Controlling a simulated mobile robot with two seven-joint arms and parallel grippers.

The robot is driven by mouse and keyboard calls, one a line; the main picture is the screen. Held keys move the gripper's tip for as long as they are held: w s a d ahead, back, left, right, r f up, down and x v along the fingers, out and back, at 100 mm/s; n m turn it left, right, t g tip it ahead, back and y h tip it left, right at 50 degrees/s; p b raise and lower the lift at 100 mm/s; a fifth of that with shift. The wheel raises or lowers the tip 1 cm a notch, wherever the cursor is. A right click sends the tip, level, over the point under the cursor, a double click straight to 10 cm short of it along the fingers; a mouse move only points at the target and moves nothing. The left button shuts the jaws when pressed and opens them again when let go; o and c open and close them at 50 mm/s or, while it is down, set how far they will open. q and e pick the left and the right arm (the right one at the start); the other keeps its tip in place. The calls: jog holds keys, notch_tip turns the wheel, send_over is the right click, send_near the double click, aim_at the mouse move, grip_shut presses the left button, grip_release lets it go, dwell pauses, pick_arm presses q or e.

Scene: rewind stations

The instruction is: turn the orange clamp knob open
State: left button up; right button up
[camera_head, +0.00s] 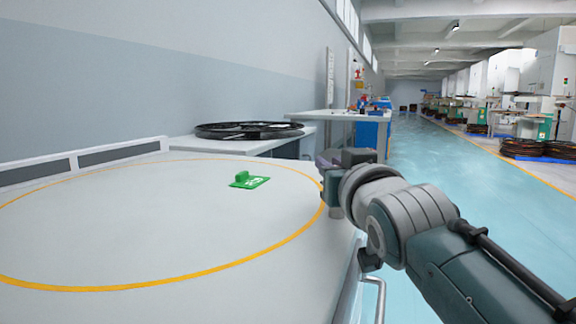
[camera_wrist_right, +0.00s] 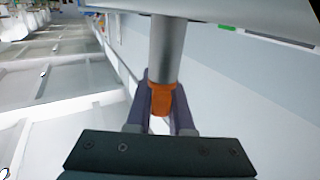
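The orange clamp knob (camera_wrist_right: 161,98) sits at the end of a grey metal shaft (camera_wrist_right: 168,50) in the right wrist view. My right gripper (camera_wrist_right: 163,88) has one dark finger on each side of the knob. Both fingers appear to press against it, with no clear gap between. In the head view my right gripper (camera_head: 335,172) is at the right edge of the round-marked table (camera_head: 130,225), and the knob is hidden there. My left gripper is not in view.
A black reel (camera_head: 248,130) rests on a table behind. A grey side table (camera_head: 335,115) stands beyond my gripper. The blue floor aisle (camera_head: 440,180) at right is clear.

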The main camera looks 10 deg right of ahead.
jog(key=o, duration=0.4)
jog(key=shift+s+r, duration=0.1)
jog(key=shift+s, duration=0.1)
jog(key=s+p, duration=0.4)
jog(key=s, duration=0.4)
jog(key=shift+d, duration=0.1)
jog(key=shift+s+p, duration=0.4)
jog(key=shift+s, duration=0.35)
jog(key=shift+c, duration=0.2)
